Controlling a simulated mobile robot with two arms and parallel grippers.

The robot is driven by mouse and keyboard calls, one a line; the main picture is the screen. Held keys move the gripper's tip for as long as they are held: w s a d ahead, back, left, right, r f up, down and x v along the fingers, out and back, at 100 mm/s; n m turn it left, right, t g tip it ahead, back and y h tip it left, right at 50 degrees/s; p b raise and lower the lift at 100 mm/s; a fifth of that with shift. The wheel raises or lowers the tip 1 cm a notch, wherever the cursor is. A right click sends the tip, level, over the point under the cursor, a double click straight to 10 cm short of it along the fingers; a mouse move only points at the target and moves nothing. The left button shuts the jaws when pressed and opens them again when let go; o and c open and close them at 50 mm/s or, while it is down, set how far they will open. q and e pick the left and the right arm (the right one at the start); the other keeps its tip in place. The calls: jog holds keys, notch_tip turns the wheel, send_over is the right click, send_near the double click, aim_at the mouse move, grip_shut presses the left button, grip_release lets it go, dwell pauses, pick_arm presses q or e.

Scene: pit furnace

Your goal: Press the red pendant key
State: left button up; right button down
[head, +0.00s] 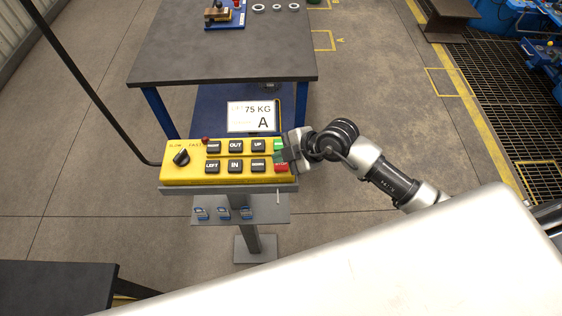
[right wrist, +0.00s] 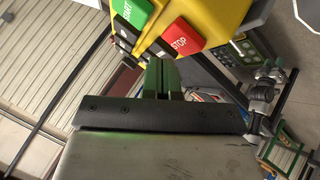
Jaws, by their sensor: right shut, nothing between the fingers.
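The yellow pendant box (head: 197,174) sits on a grey stand, with rows of black keys and, at its right end, a green key (head: 278,144) and a red key (head: 281,168). In the right wrist view the red key (right wrist: 183,37) reads STOP and the green key (right wrist: 133,10) reads START. My right gripper (head: 280,156) is at the pendant's right end, over the area of these two keys. Its closed fingers (right wrist: 161,68) point toward the pendant face and look apart from the red key in the wrist view. My left gripper is out of view.
A label card (head: 249,117) reading 75 KG A stands behind the pendant. A dark table (head: 225,50) is farther back. A shelf (head: 268,210) with several small blue items hangs below the pendant. Open floor lies right of the table.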

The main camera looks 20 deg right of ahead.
aim_at(281, 166)
jog(key=shift+f, duration=0.1)
jog(key=shift+f, duration=0.3)
jog(key=shift+f, duration=0.5)
dwell(0.8)
jog(key=shift+r, duration=0.1)
jog(key=shift+r+p, duration=0.8)
jog(key=shift+p, duration=0.3)
notch_tip(281, 166, up, 5)
jog(key=p, duration=0.6)
jog(key=shift+r, duration=0.1)
